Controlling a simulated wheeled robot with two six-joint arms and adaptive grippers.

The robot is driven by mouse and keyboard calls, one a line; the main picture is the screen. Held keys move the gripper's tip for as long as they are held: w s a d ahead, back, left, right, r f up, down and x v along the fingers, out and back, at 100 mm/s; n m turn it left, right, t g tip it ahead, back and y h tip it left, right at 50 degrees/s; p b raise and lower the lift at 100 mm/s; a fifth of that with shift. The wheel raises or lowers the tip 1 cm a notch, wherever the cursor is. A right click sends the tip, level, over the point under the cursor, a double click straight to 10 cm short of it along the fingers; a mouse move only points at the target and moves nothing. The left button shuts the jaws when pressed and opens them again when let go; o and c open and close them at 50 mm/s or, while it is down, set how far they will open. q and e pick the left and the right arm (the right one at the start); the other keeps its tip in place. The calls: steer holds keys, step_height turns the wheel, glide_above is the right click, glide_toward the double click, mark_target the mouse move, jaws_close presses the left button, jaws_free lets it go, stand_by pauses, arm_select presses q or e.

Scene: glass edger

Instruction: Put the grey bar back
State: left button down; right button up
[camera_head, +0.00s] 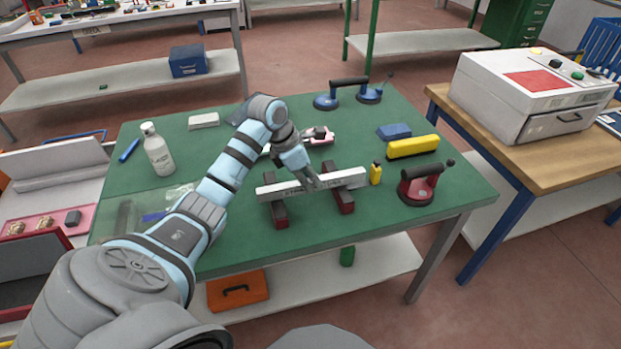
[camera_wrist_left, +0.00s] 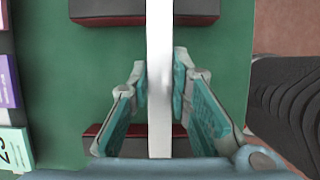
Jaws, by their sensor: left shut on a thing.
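The grey bar (camera_head: 345,178) is a long pale bar with dark lettering on its side. It lies across two dark blocks with red edges, the left block (camera_head: 280,215) and the right block (camera_head: 345,201), on the green table. My left gripper (camera_head: 313,182) is over the bar's middle and shut on it. In the left wrist view the bar (camera_wrist_left: 159,30) runs between the two fingers, and the blocks (camera_wrist_left: 110,10) show beneath it. I cannot tell whether the bar touches both blocks. My right gripper is not in view.
On the green table (camera_head: 230,255), a small yellow bottle (camera_head: 376,173) stands near the bar's right end. A red suction lifter (camera_head: 419,186), yellow block (camera_head: 412,147) and blue block (camera_head: 394,131) lie further right. A white bottle (camera_head: 157,150) stands left. The front right tabletop is clear.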

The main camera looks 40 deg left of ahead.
arm_select(q)
steer(key=shift+f, duration=0.15)
steer(key=c, duration=1.4)
jaws_free()
steer(key=v, duration=1.2)
